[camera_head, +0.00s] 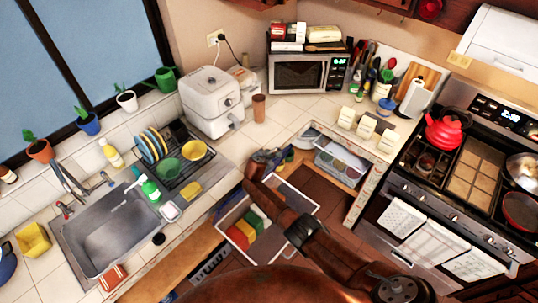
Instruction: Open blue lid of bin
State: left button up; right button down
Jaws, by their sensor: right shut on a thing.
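My right arm reaches from the bottom right up over an open, pale-framed pull-out (308,189). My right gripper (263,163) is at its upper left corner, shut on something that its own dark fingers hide. A small blue piece (289,155) shows just right of the gripper; I cannot tell whether it is the bin's blue lid or whether the gripper touches it. Green, yellow and red blocks or lids (248,231) stand in a row in the pull-out, partly beside my arm. No clearly outlined bin with a blue lid shows. My left gripper is not in view.
A lower compartment with a clear container (340,164) is open to the right. The counter with the sink (110,228) and dish rack (172,160) lies left. The stove (455,175) stands right. The white air fryer (211,102) and microwave (301,72) stand behind.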

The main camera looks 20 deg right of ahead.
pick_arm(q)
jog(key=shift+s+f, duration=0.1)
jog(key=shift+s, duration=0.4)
pick_arm(e)
jog(key=shift+w+a+r, duration=0.15)
jog(key=shift+w+r, duration=0.45)
jog(key=shift+r, duration=0.05)
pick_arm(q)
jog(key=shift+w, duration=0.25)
pick_arm(e)
jog(key=c, duration=2.3)
grip_release()
jog(key=shift+s, duration=0.1)
